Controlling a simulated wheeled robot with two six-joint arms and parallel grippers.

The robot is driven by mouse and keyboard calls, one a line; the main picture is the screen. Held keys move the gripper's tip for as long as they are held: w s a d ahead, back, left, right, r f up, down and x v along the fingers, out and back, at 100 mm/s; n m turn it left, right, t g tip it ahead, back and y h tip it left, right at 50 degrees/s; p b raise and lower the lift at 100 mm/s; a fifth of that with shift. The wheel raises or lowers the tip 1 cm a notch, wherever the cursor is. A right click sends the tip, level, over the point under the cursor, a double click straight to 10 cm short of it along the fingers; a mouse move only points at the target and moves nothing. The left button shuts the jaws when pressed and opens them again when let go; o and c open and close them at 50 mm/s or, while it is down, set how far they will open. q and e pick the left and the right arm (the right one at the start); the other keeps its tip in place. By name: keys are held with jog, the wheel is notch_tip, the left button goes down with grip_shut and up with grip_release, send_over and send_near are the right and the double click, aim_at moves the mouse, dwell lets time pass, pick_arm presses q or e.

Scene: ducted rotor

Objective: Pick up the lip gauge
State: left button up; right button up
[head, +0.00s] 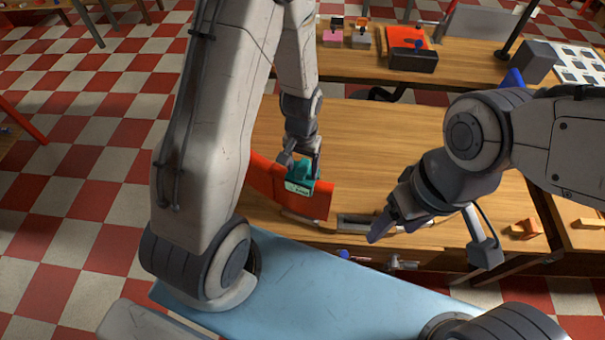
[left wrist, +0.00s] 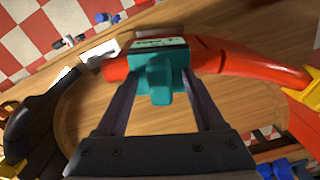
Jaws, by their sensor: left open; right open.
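The lip gauge appears to be the teal block with a pale label (head: 299,186), sitting on the upper edge of a red curved duct piece (head: 318,205). In the left wrist view the teal block (left wrist: 158,72) has a rounded knob facing me and sits against the red curve (left wrist: 250,66). My left gripper (head: 303,168) is right at the block. In the left wrist view its fingers (left wrist: 162,80) are open, one on each side of the block; contact is not clear. My right gripper (head: 385,228) is open and empty over the table's front, right of the duct piece.
The wooden table (head: 375,140) is clear behind the duct piece. A grey metal strip (head: 355,222) lies at its front edge. A yellow-orange part (head: 526,229) lies at the right. A second bench behind holds a black-and-red box (head: 412,58) and a grey block (head: 533,62).

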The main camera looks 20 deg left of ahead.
pick_arm(q)
jog(key=shift+c, duration=0.3)
grip_shut()
jog(key=shift+r, duration=0.15)
jog(key=shift+w+r+b, duration=0.1)
jog(key=shift+r+b, duration=0.2)
jog(key=shift+r, duration=0.25)
notch_tip(320, 180, up, 2)
jog(key=shift+r+b, duration=0.1)
jog(key=shift+b, duration=0.25)
jog(key=s+d+r+p, duration=0.1)
jog(key=s+d+r, duration=0.2)
jog(key=d+r, duration=0.2)
jog(key=s+d+r+p, duration=0.1)
jog(key=s+d+r, duration=0.2)
jog(key=r, duration=0.4)
jog(key=shift+s+d+r, duration=0.25)
jog(key=shift+d, duration=0.65)
